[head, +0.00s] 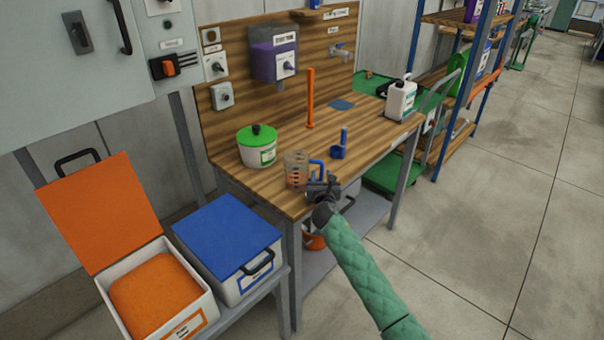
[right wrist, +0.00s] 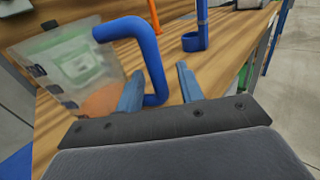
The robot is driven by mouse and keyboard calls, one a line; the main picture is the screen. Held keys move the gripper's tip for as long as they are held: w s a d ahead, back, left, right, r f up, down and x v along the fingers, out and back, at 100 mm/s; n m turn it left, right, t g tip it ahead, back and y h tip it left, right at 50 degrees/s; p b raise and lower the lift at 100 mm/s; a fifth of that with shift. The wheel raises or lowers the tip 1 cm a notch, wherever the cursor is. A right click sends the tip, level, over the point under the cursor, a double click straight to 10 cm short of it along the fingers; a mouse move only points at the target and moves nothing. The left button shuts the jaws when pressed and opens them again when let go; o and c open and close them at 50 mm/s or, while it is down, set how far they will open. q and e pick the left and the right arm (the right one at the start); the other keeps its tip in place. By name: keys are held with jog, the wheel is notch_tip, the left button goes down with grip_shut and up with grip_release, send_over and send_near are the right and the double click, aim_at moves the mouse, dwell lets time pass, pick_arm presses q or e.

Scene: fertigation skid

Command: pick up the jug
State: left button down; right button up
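The jug (head: 296,171) is clear with a blue handle (head: 317,168) and orange contents low inside. It stands on the workbench's front edge. In the right wrist view the jug (right wrist: 62,65) fills the left side, its blue handle (right wrist: 153,60) pointing toward my gripper. My right gripper (head: 322,186) is at the handle side of the jug. In the right wrist view its two fingers (right wrist: 159,74) are apart, with the lower part of the handle between them. A gap shows between the handle and the right finger. My left gripper is out of view.
On the workbench (head: 290,130) are a green-lidded white tub (head: 257,150), a blue holder (head: 338,151), an orange post (head: 310,98) and a white canister (head: 400,100). An open orange-filled bin (head: 190,327) and a blue-lidded bin (head: 228,240) stand at front left.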

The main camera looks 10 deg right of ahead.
grip_shut()
